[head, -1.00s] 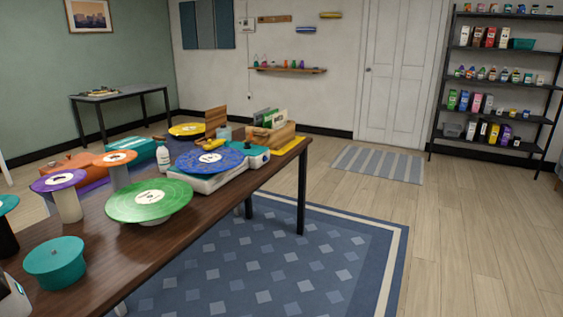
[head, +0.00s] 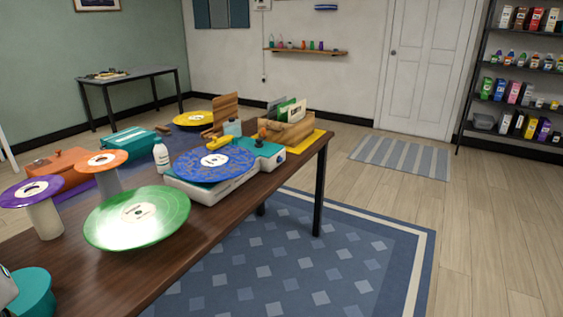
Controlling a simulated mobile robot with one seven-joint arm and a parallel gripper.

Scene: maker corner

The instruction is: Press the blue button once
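A wide blue disc (head: 213,165) with a white label lies on a low white base (head: 212,189) on the wooden table in the head view. It is the only large blue round piece on the table; I cannot tell for sure whether it is the blue button. A teal section with a small orange knob (head: 262,133) adjoins it at the back right. Nothing touches the top of the disc. My gripper is not in view.
On the wooden table (head: 187,230), a green disc (head: 137,218) lies in front of the blue one. Purple (head: 32,191) and orange (head: 102,160) discs stand on pedestals to the left. A white bottle (head: 161,159) and wooden box (head: 290,132) are close by. The floor right of the table is clear.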

